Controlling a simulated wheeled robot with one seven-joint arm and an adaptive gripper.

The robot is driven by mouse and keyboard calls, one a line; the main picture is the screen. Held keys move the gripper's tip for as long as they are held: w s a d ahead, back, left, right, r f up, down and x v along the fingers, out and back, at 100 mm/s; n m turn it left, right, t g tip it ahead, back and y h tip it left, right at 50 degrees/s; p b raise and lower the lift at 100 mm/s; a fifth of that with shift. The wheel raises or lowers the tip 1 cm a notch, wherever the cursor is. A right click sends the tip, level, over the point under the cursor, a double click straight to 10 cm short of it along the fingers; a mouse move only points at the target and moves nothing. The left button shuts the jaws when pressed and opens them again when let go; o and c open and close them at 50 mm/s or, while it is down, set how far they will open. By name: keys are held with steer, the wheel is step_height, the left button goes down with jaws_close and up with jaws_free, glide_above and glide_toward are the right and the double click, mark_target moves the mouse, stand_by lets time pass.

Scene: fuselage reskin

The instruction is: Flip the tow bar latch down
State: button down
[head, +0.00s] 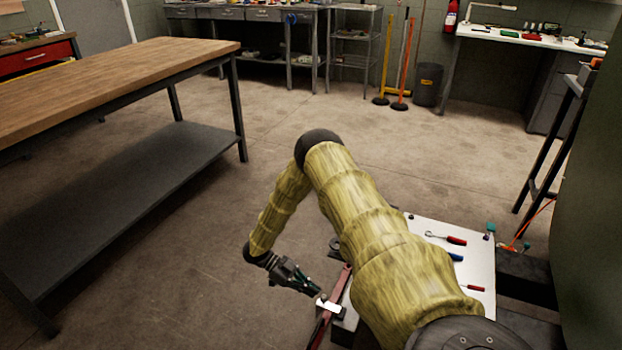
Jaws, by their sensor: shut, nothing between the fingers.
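A red bar (336,287), which looks like the tow bar, slants along the left edge of the white-topped surface at the lower middle of the head view. A small white piece (329,306) sits across it, possibly the latch; whether it is up or down is too small to tell. My gripper (319,295) is at the left of the bar, its fingertips shut and empty close to the white piece. I cannot tell whether they touch it. My yellow arm hides part of the white-topped surface and what lies behind.
The white top (455,238) holds screwdrivers (456,240) and other small tools. A wooden workbench (90,85) with a lower grey shelf stands at the left. A black stand (545,160) and a large dark green surface (595,230) are at the right. The middle floor is clear.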

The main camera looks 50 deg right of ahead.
steer(key=w+a+f, duration=0.2)
steer(key=w+a, duration=0.1)
steer(key=w, duration=0.6)
steer(key=shift+b, duration=0.35)
steer(key=shift+s+a+h, duration=0.1)
steer(key=shift+h, duration=0.2)
